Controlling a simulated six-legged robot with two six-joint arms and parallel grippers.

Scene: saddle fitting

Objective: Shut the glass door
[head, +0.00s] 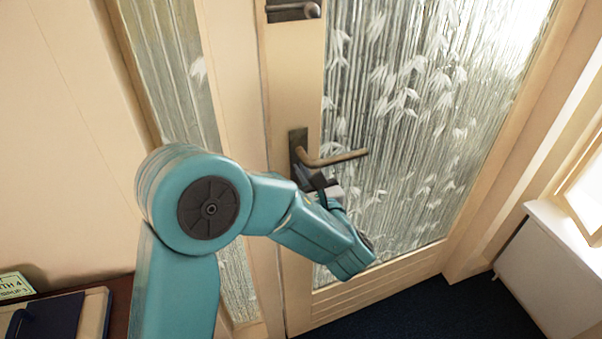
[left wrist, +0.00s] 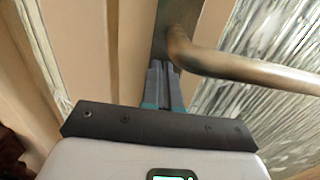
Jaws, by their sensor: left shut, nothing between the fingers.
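The glass door (head: 292,90) has a pale wooden frame and a patterned pane with white leaf shapes. It stands close along the door frame at its left edge; I cannot tell whether it is fully latched. A bronze lever handle (head: 337,158) on a dark plate points right, and it also shows large in the left wrist view (left wrist: 245,68). My left gripper (head: 303,177) is just below the handle's plate, partly hidden by my wrist. In the left wrist view its fingers (left wrist: 164,83) are together and empty, at the plate below the lever's root; contact is unclear. My right gripper is out of view.
A narrow patterned glass side panel (head: 180,70) stands left of the door. A second dark fitting (head: 293,10) sits higher on the door. A white radiator or cabinet (head: 555,265) is at the right. A dark wooden surface with books (head: 60,315) is at the lower left. Dark blue floor (head: 420,312) lies clear below.

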